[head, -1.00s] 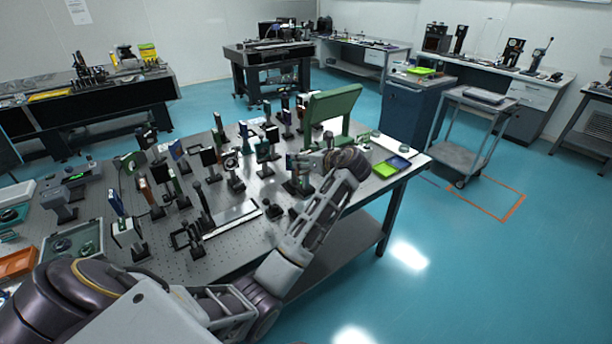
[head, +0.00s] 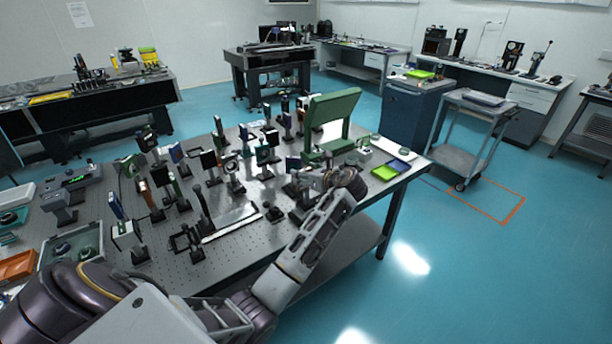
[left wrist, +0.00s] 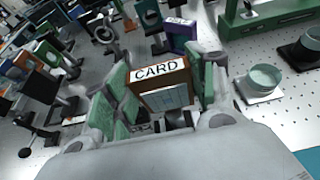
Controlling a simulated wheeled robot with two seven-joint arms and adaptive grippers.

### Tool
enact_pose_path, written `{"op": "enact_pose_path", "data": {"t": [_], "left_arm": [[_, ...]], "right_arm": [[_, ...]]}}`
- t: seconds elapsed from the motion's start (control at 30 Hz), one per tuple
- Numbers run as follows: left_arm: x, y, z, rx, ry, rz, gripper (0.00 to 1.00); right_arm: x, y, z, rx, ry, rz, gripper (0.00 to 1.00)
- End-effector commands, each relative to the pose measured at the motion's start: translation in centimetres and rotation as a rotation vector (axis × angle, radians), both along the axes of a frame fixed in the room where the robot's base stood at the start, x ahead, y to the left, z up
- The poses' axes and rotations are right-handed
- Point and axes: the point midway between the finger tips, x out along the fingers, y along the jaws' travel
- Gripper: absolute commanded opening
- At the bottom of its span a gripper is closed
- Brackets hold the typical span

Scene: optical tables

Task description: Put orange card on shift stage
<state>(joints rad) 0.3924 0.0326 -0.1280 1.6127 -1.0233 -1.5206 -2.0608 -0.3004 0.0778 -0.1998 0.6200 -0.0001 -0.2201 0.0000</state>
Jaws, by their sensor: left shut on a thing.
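The orange-brown card block (left wrist: 162,77), with a white label reading CARD on its top edge, sits upright between the green-padded fingers of my left gripper (left wrist: 158,90) in the left wrist view. The fingers are shut on it. In the head view my left gripper (head: 312,180) is over the right part of the perforated table; the card cannot be made out there. I cannot tell which fixture is the shift stage. My right gripper is not in view.
The optical table (head: 172,262) is crowded with upright mounts left of my gripper. A green frame (head: 331,122) stands behind it. A yellow-green and blue tray (head: 385,173) lies to its right. A purple block (left wrist: 180,30) stands just beyond the card in the wrist view.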

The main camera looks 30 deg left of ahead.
Motion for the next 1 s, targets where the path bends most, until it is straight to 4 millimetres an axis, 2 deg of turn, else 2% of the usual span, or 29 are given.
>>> {"op": "enact_pose_path", "data": {"t": [0.47,0.5,0.67,1.0], "left_arm": [[0.03,0.02,-0.36,0.002,-0.002,-0.001,0.00],[0.00,0.00,-0.52,0.000,0.000,0.000,0.59],[0.00,-0.01,-0.56,0.000,0.000,0.000,0.78],[0.01,-0.01,-0.55,0.000,-0.001,0.000,0.78]], "right_arm": [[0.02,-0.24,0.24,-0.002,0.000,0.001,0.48],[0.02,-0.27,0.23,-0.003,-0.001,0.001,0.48],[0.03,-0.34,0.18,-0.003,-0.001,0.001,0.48],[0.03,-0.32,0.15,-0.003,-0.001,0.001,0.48]]}}
